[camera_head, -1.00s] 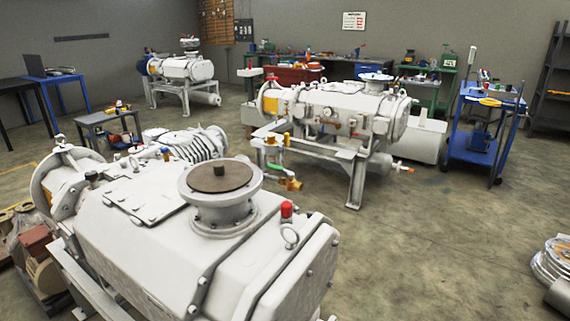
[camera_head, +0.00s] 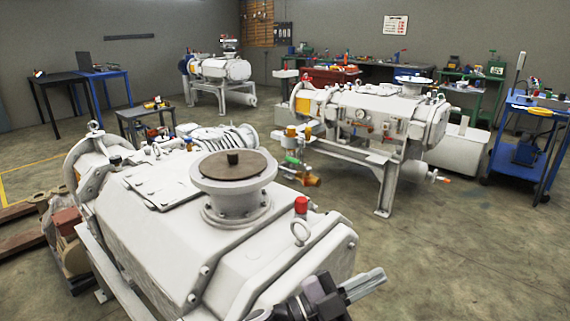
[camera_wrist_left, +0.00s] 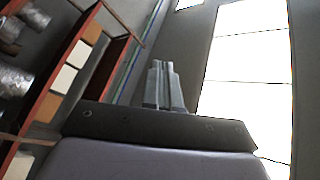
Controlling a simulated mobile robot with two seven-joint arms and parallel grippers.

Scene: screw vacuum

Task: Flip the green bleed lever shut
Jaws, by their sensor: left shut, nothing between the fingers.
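My left gripper (camera_head: 378,277) is at the bottom of the head view, in front of the near white pump (camera_head: 165,235), well apart from the lever. Its fingers are together and empty; they also show in the left wrist view (camera_wrist_left: 163,72), pointing up toward bright windows. The lever is not in the wrist view. My right gripper is not in view.
The near pump, with its round top flange (camera_head: 234,167) and red cap (camera_head: 301,205), takes up the left foreground. A blue cart (camera_head: 520,157) stands at the right. Open floor (camera_head: 460,260) lies in front of the far pump.

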